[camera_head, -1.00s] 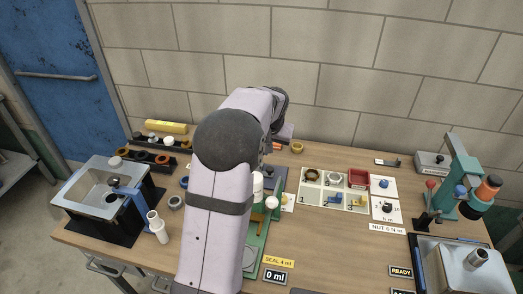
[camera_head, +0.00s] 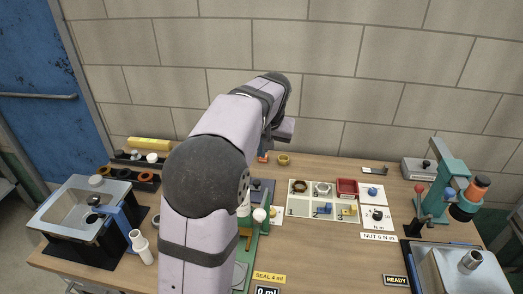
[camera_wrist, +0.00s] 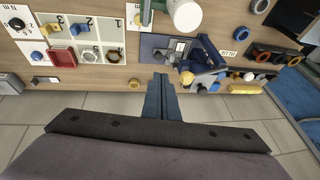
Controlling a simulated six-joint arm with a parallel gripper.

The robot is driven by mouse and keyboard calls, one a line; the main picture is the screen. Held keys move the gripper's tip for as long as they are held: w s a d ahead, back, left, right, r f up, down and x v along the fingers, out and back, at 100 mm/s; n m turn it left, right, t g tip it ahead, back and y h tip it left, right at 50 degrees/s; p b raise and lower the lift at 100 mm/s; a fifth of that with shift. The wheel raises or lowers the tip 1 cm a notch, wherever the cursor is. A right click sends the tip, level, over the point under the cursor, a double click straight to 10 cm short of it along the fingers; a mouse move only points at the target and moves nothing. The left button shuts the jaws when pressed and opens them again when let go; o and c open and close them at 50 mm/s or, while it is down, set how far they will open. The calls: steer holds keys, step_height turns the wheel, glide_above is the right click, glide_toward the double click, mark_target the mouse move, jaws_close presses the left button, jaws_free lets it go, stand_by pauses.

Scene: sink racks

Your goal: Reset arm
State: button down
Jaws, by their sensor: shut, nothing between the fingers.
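My gripper (camera_wrist: 161,78) shows in the wrist view as two dark blue fingers pressed together, with nothing between them. It hangs above the wooden bench, close to the dark blue fixture plate (camera_wrist: 150,47) with a blue clamp-like part (camera_wrist: 204,55) on it. In the head view my raised arm rises from the bottom centre and bends over the bench, hiding the middle and the gripper's fingers.
A numbered white tray (camera_head: 299,210) with rings and small parts lies right of my arm, by a red bin (camera_head: 347,187). A teal press (camera_head: 447,185) stands at the right. A metal sink (camera_head: 62,207) is at the left. A yellow cylinder (camera_head: 149,144) lies at the back.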

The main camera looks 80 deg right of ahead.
stand_by(0.4)
steer(key=w+a+f+n+y, duration=0.2)
steer(key=w+a+f+n, duration=0.2)
steer(key=w+a, duration=0.8)
steer(key=w+a+f+n+y, duration=0.1)
steer(key=w+a+f+n, duration=0.25)
steer(key=w+a, duration=0.85)
steer(key=w+a+f+n+y, duration=0.1)
steer(key=w+a+f+n, duration=0.15)
steer(key=a, duration=0.55)
steer(key=w+a+f+n, duration=0.2)
steer(key=w+a+n, duration=0.15)
steer(key=a, duration=0.35)
steer(key=s+a+f+n+g, duration=0.1)
steer(key=s+a+f+n, duration=0.1)
steer(key=a, duration=0.4)
steer(key=s+a+f+n, duration=0.2)
steer(key=s+a, duration=0.2)
steer(key=a, duration=0.3)
steer(key=shift+s+a+n+g, duration=0.25)
steer(key=shift+n+g, duration=0.1)
steer(key=shift+g, duration=0.05)
